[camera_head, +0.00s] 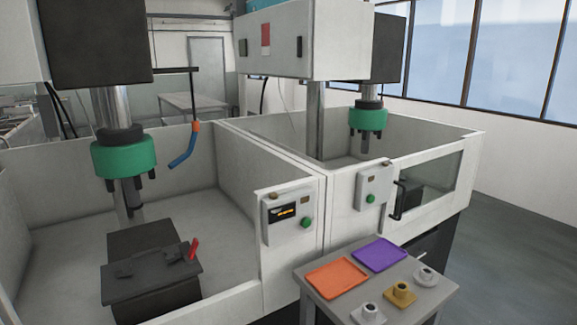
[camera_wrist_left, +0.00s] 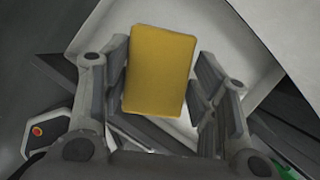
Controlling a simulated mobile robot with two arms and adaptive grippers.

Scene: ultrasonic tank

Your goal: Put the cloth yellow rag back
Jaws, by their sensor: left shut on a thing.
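The yellow rag (camera_wrist_left: 160,65) is a flat, rounded rectangle in the left wrist view. It sits between the two fingers of my left gripper (camera_wrist_left: 163,88), which is shut on it. The rag is slightly tilted in the grip, with a pale tray-like or panel surface behind it. Neither the rag nor my grippers show in the head view. My right gripper is in neither view.
A grey side table (camera_head: 391,309) holds an orange tray (camera_head: 337,277), a purple tray (camera_head: 380,253) and several small flanged parts. White machine enclosures with control boxes (camera_head: 290,213) stand behind and left of it. A dark vise (camera_head: 150,279) sits inside the left enclosure.

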